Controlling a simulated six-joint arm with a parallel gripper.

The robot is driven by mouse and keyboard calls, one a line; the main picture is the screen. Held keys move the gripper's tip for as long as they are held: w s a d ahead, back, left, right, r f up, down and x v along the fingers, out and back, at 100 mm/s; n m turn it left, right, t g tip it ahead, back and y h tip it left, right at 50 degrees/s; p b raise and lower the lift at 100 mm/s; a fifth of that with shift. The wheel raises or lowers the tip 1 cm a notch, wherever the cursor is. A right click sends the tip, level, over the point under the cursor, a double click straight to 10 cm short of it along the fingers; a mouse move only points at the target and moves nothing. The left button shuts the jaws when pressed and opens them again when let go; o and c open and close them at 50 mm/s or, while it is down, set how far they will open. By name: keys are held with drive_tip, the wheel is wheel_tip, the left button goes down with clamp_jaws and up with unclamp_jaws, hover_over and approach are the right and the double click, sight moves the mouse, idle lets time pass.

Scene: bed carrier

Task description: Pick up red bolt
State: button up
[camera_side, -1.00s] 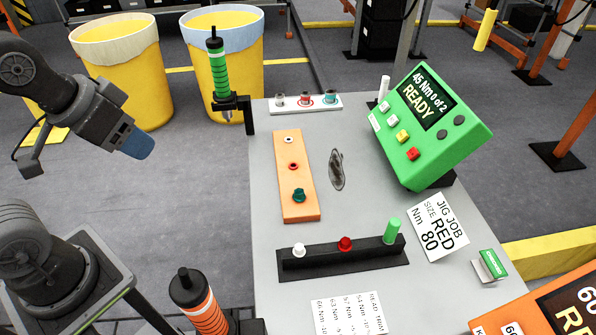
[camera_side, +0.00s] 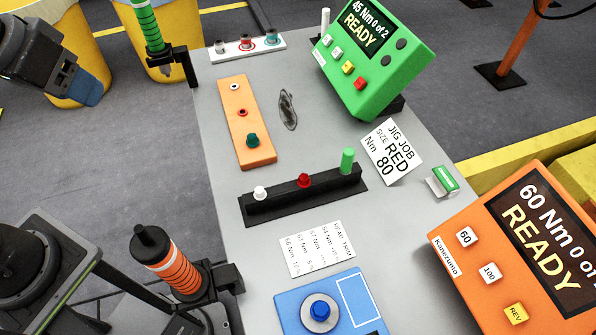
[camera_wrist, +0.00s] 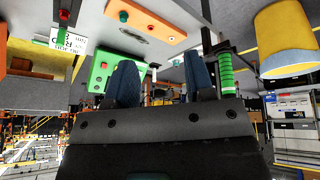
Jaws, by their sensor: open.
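The red bolt (camera_side: 304,181) stands upright in the middle of a black rack (camera_side: 283,204) on the grey table in the side view. A white bolt (camera_side: 260,193) stands to its left and a taller green pin (camera_side: 347,160) to its right. My gripper (camera_side: 86,92) is at the upper left of the side view, beyond the table's left edge and well apart from the red bolt. Its blue fingers are spread with nothing between them in the wrist view (camera_wrist: 161,85).
An orange plate (camera_side: 254,142) with a teal bolt lies behind the rack. A green tool with a black holder stands at the table's left edge. A green controller (camera_side: 395,75) and an orange controller (camera_side: 475,250) stand on the right. A blue box (camera_side: 290,312) is in front.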

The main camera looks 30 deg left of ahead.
drive_tip(key=w+d+r+n+g, duration=0.1)
drive_tip(key=w+d+n+g, duration=0.15)
drive_tip(key=w+d, duration=0.45)
drive_tip(key=n+g, duration=0.3)
drive_tip(key=n, duration=0.3)
hover_over(305, 179)
wheel_tip(305, 179, down, 10)
drive_tip(key=r, duration=0.1)
drive_tip(key=shift+m+t, duration=0.25)
wheel_tip(305, 179, down, 14)
drive_tip(key=shift+r, duration=0.1)
clamp_jaws()
